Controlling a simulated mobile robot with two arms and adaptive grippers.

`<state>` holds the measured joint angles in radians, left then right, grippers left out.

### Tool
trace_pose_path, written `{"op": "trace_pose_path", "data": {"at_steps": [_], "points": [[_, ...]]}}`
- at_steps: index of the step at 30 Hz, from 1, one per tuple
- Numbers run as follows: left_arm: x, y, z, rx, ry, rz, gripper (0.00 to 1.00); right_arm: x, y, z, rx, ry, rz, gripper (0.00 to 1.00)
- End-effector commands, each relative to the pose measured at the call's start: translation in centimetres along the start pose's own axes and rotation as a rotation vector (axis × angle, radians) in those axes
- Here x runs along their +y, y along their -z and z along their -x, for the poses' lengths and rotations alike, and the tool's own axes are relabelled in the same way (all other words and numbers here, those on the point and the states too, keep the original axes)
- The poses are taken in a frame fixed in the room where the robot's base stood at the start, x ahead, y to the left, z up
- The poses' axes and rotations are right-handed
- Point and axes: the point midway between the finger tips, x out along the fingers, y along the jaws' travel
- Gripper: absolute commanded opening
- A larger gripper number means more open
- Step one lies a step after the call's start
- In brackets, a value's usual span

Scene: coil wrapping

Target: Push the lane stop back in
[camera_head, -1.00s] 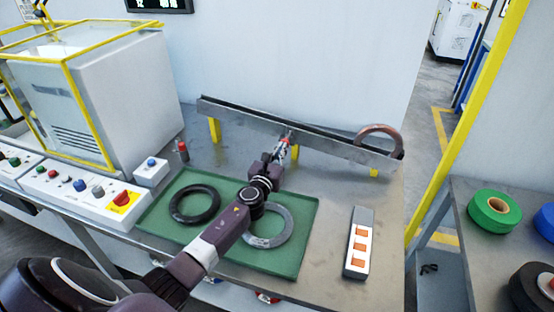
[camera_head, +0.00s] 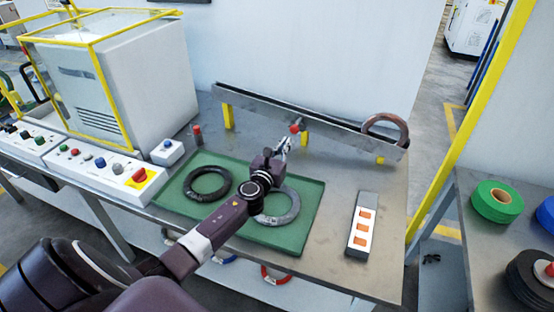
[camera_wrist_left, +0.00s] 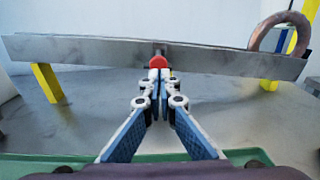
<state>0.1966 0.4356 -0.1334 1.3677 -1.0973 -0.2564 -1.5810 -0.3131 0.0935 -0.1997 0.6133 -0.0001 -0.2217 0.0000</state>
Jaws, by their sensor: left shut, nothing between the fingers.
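The lane is a long grey metal channel (camera_head: 335,127) on yellow legs at the back of the table. The lane stop shows as a red knob (camera_head: 295,128) on the lane's front side near its middle. It also shows in the left wrist view (camera_wrist_left: 158,62), with a small grey piece above it. My left gripper (camera_head: 284,145) is shut and empty, pointing at the lane. In the left wrist view its fingertips (camera_wrist_left: 158,76) are just below and in front of the knob; I cannot tell whether they touch it. My right gripper is not in view.
A copper-brown coil (camera_head: 386,131) stands in the lane's right end. A green mat (camera_head: 290,237) holds a black ring (camera_head: 207,184) and a grey ring (camera_head: 278,207) under my left arm. A box with orange buttons (camera_head: 362,226) lies at right. A red-topped post (camera_head: 197,135) stands at left.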

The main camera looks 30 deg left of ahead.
Motion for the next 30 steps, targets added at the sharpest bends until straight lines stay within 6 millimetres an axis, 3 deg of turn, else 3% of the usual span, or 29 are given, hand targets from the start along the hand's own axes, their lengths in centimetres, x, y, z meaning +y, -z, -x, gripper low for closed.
{"op": "trace_pose_path", "data": {"at_steps": [9, 15, 21, 30], "points": [[0.0, 0.1, 5.0, 0.003, 0.003, -0.002, 0.00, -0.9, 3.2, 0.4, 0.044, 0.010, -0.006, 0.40], [0.0, 0.1, 7.0, 0.001, 0.001, 0.000, 0.00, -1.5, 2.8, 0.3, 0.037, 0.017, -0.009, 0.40], [0.0, 0.1, 7.7, 0.001, 0.000, 0.000, 0.00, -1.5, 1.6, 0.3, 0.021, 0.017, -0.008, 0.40], [0.0, 0.1, 7.7, 0.001, 0.000, 0.000, 0.00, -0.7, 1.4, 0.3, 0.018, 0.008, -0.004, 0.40]]}}
